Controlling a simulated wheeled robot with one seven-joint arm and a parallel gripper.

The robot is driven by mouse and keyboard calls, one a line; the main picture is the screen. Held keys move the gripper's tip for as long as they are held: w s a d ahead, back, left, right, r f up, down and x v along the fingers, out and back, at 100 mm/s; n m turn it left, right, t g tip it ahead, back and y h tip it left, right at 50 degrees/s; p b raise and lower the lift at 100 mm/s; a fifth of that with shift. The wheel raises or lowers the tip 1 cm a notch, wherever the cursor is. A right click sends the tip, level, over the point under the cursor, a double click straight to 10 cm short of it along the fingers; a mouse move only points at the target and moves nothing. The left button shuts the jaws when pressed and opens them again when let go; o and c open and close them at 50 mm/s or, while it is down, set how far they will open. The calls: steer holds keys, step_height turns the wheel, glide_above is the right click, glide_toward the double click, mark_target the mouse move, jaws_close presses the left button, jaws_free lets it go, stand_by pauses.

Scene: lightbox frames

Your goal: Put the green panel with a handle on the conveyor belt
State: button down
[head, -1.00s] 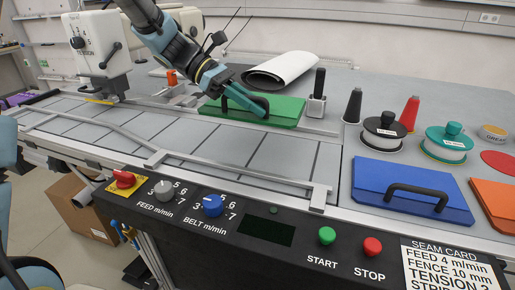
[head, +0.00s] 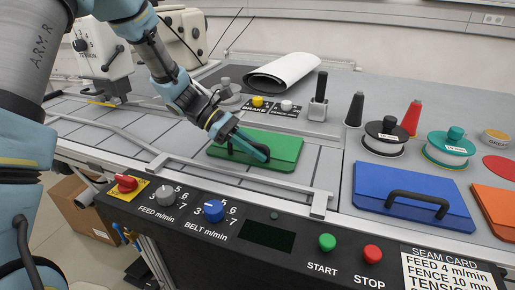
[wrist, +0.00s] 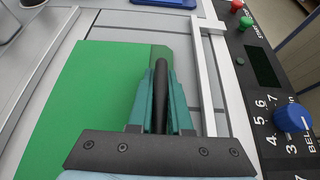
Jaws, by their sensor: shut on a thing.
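The green panel (head: 285,150) lies over the grey slatted conveyor belt (head: 180,140) in the head view, near the front guide rail. I cannot tell whether it touches the belt or is held just above it. My gripper (head: 252,150) is shut on the panel's black handle. In the wrist view my gripper's teal fingers (wrist: 161,95) stand on both sides of the black handle (wrist: 161,75), with the green panel (wrist: 85,85) below and to the left. Part of the handle is hidden by the fingers.
A front guide rail (head: 240,182) runs along the belt beside the control panel with knobs (head: 213,210). A blue panel with a handle (head: 410,195) lies on the table to the right. A brake plate (head: 262,108) stands behind the belt.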

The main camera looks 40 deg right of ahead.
steer(key=c, duration=0.8)
jaws_free()
steer(key=shift+c, duration=0.2)
steer(key=b+v, duration=0.3)
steer(key=v, duration=0.9)
